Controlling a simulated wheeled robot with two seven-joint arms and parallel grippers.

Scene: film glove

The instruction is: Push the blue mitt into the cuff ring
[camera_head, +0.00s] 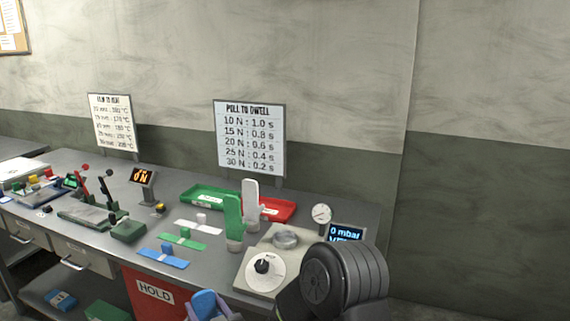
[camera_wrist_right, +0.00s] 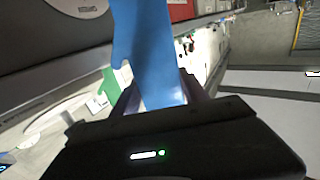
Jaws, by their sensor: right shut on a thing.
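The blue mitt (camera_wrist_right: 143,45) is between the fingers of my right gripper (camera_wrist_right: 155,100), which is shut on it; the mitt sticks out past the fingertips in the wrist view. In the head view the blue mitt (camera_head: 203,304) shows at the bottom edge, in front of the bench and apart from the ring; part of it is cut off or hidden. The cuff ring (camera_head: 286,238), a grey metal ring, sits on the pale station with a dial at the bench's right end. My left gripper is not in view.
A green mitt (camera_head: 234,215) and a white mitt (camera_head: 250,198) stand upright left of the ring. A round gauge (camera_head: 321,213) and a display reading 0 mbar (camera_head: 346,233) stand right of it. Green (camera_head: 197,194) and red (camera_head: 277,209) trays lie behind. A red HOLD bin (camera_head: 155,293) is below.

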